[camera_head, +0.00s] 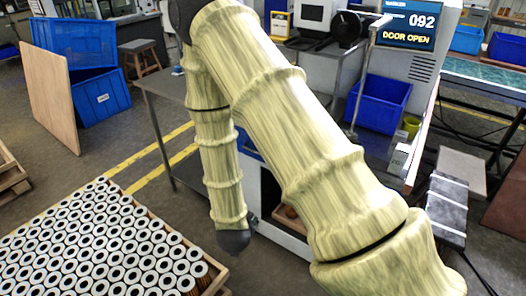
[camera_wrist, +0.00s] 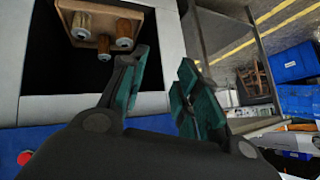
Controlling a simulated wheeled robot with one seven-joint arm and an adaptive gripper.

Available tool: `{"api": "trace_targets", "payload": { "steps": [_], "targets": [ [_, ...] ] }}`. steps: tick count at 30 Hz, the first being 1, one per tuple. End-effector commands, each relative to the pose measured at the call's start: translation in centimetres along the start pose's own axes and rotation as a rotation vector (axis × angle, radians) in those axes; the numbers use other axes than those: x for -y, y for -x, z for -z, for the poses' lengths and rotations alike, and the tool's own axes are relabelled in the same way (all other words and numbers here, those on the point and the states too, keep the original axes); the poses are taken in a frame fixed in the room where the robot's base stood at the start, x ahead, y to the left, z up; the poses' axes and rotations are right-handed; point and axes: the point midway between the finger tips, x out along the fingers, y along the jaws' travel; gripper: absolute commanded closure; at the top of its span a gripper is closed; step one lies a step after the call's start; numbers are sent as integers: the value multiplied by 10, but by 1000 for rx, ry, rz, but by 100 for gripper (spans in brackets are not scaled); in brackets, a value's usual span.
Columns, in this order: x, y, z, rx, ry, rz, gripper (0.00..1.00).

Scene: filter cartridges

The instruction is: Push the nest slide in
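In the wrist view the nest slide (camera_wrist: 103,14) is a tan wooden plate in the dark opening of the grey machine (camera_wrist: 172,45). It carries 3 cartridges, one of them a pale cartridge (camera_wrist: 80,27). My gripper (camera_wrist: 163,72) has teal fingertips that stand apart with nothing between them. It is in front of the machine, to the side of the slide and apart from it as far as I can tell. In the head view only a small brown part of the slide (camera_head: 289,213) shows behind my arm, and the gripper is mostly hidden.
A tray of many cartridges (camera_head: 100,245) stands at the lower left. A grey table (camera_head: 160,88) stands beside the machine. Blue bins (camera_head: 80,60) and a leaning board (camera_head: 48,95) are at the back left.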

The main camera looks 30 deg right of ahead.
Motion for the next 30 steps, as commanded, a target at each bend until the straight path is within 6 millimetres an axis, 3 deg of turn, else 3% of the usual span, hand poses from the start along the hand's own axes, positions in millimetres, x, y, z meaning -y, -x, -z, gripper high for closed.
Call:
{"api": "trace_targets", "payload": {
  "steps": [1,6,15,24,30],
  "targets": [
    [16,-5,13,-64,-94,17,68],
    [58,6,71,-265,-430,65,68],
    [97,58,152,-569,-999,179,68],
    [103,98,185,-712,-1292,245,68],
    [100,93,194,-725,-1317,248,68]
  ]
}}
